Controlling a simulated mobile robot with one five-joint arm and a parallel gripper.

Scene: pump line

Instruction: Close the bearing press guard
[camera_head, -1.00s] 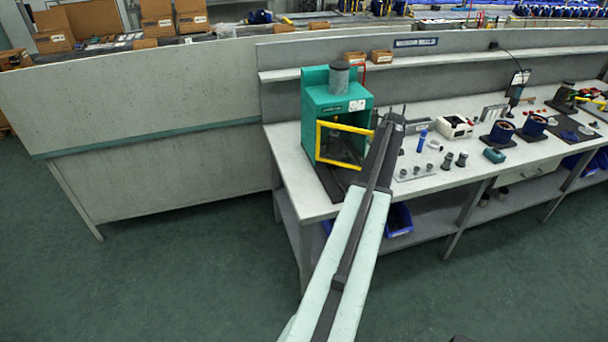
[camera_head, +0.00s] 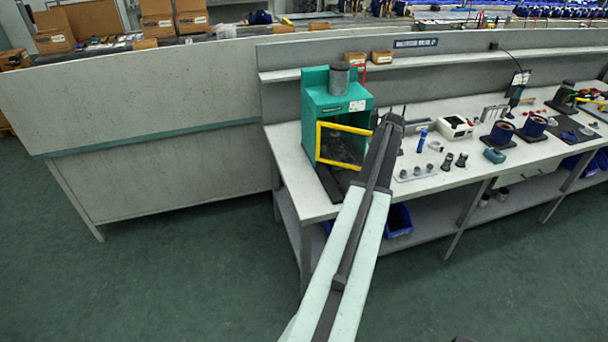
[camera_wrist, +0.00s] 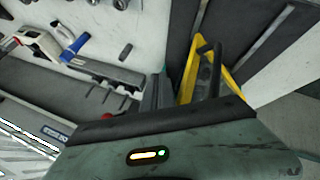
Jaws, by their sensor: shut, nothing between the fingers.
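The bearing press (camera_head: 352,103) is a green box with a grey cylinder on top, at the left end of the bench. Its guard (camera_head: 345,127), a yellow frame with a see-through pane, stands across the front opening; I cannot tell whether it sits flush. In the wrist view the yellow guard (camera_wrist: 229,83) shows steeply angled, right of centre, with a dark bar beside it. My gripper (camera_head: 392,119) is shut and empty, just right of the guard's right edge. In the wrist view its fingers (camera_wrist: 158,92) are left of the guard; contact is unclear.
A shelf (camera_head: 430,58) runs behind. Blue bins (camera_head: 398,220) sit below. The floor in front is clear.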

